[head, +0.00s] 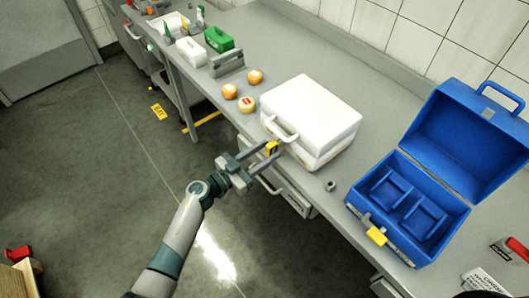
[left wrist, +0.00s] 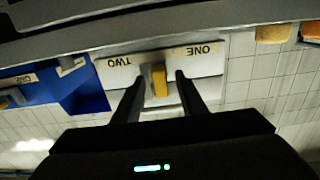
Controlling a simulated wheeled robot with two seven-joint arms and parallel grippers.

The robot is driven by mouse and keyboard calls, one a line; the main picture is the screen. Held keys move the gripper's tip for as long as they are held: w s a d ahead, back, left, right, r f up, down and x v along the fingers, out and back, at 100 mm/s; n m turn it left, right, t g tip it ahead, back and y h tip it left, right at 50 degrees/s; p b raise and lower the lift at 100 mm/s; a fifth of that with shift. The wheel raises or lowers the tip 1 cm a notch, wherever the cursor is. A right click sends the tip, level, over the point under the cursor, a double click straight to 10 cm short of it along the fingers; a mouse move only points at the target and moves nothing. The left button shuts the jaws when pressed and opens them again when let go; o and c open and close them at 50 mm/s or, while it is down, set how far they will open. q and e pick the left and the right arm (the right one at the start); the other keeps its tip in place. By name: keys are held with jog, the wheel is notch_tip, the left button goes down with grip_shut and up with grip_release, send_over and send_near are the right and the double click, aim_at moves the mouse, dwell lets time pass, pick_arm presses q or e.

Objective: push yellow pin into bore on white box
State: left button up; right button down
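The white box (head: 315,112) with a handle stands on the grey bench in the head view. In the left wrist view the box's front (left wrist: 205,66) appears upside down, with the labels ONE and TWO. The yellow pin (head: 272,147) is at the box's front, beside its near left corner in the head view. In the left wrist view the pin (left wrist: 159,80) lies between the labels. My left gripper (head: 265,155) is open, its fingers on either side of the pin with gaps showing. How deep the pin sits is hidden. My right gripper is not in view.
An open blue case (head: 408,205) with a yellow latch stands right of the box. A small grey cylinder (head: 330,186) lies between them. A green container (head: 219,39) stands farther back.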

pick_arm(q)
jog(key=shift+a, duration=0.15)
jog(key=b+v, duration=0.4)
jog(key=v, duration=1.3)
jog(key=shift+s, duration=0.1)
dwell(0.5)
jog(key=s+a+f+n+t+y+b, duration=0.1)
jog(key=a+f+n+y+b, duration=0.3)
jog(key=f, duration=1)
jog(key=a+f+n+t+y+p, duration=0.1)
jog(key=a+f+n+y, duration=0.35)
jog(key=f, duration=0.95)
jog(key=s+a+f+g+y+b, duration=0.1)
jog(key=s+a+f+g+y, duration=0.15)
jog(key=s+f, duration=0.5)
jog(key=s+a+f+g+y+b, duration=0.15)
jog(key=s+a+f, duration=0.25)
jog(key=f, duration=0.6)
jog(key=s+f+g, duration=0.2)
jog(key=s+f, duration=0.3)
jog(key=s, duration=0.5)
jog(key=s+f+g+y+b, duration=0.1)
jog(key=s+f+g, duration=0.2)
jog(key=s+f, duration=0.3)
jog(key=s+f+g+y, duration=0.1)
jog(key=s+f, duration=0.4)
jog(key=s, duration=1.1)
jog(key=shift+s+d+f+g+b, duration=0.25)
jog(key=shift+g+b, duration=0.15)
jog(key=shift+g, duration=0.4)
